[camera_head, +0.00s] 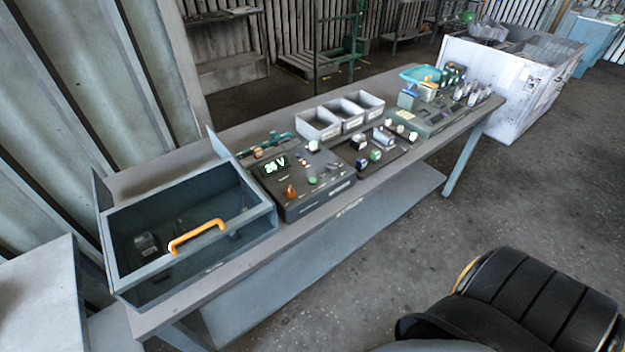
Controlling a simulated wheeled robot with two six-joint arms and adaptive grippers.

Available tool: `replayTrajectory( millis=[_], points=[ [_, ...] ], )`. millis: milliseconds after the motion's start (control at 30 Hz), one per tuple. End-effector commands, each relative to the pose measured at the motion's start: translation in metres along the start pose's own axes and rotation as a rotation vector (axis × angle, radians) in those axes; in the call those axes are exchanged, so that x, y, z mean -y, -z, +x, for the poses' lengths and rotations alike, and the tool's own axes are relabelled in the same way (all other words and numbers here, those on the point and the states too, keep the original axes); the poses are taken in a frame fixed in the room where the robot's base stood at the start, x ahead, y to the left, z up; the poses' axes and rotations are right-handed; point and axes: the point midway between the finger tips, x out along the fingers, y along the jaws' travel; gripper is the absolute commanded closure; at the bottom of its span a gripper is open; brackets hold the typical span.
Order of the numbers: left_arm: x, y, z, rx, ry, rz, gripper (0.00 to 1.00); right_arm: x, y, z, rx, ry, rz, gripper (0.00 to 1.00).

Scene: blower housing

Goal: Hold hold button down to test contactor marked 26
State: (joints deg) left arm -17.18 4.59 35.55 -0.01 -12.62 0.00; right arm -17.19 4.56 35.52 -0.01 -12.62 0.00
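A dark test panel (318,203) lies on the bench with a lit green display (273,167) that seems to read 24 V. It carries an orange knob (290,191), a green button (312,181) and some pale knobs. I cannot read which control is the hold button. To its right, several small block-shaped parts, perhaps contactors, sit on a dark plate, one at the front with a green face (375,155). Their markings, including any 26, are too small to read. Neither of my grippers is in view.
A grey open box (140,277) with an orange handle (196,236) stands at the bench's left end, small dark parts inside. Three grey bins (318,131) stand behind the plate. Another panel (430,118) and a teal tray (415,75) are farther right. A white crate (500,85) stands beyond.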

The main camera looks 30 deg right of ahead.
Motion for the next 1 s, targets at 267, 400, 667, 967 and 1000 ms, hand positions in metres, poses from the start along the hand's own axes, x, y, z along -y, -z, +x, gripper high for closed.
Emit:
replayTrajectory(
  millis=[267, 400, 667, 967, 1000],
  points=[
    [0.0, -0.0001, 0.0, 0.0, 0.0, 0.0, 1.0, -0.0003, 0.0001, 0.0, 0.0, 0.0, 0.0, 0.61],
    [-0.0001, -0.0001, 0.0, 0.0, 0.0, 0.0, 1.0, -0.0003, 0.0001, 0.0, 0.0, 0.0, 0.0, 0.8],
    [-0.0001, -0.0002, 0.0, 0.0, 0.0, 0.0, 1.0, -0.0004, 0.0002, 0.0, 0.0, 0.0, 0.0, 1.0],
    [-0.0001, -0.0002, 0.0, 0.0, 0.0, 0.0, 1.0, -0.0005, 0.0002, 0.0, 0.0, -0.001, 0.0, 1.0],
    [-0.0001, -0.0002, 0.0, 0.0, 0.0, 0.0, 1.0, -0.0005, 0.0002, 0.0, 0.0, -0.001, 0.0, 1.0]
  ],
)
